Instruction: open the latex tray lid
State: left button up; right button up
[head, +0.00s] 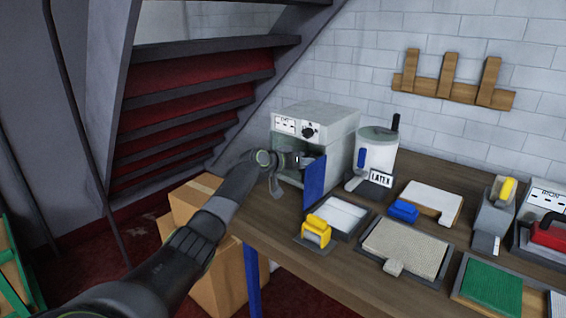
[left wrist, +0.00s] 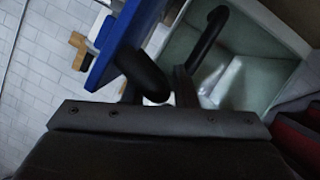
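A LATEX card (head: 381,179) stands in front of a white round tub (head: 377,158) with a grey-green top and a dark upright handle. A shallow dark-rimmed tray with a white surface (head: 346,212) lies in front of it; I cannot tell which part is the latex tray lid. My left gripper (head: 300,160) is at the open front of a grey box (head: 335,118), beside its blue swung-out panel (head: 315,184). In the left wrist view, the blue panel (left wrist: 118,42) is close to dark finger-like parts. Their opening is unclear. My right gripper is out of view.
A blue-handled tool (head: 357,170) stands beside the card. A yellow-handled tool (head: 316,231), a blue block (head: 404,211), a beige mat (head: 406,246) and a green mat (head: 490,285) crowd the bench. Cardboard boxes (head: 211,275) stand on the floor left of the bench, below the stairs.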

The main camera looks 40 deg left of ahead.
pick_arm(q)
jog(key=b+v, duration=0.2)
jog(key=v, duration=1.5)
jog(key=shift+r, duration=0.15)
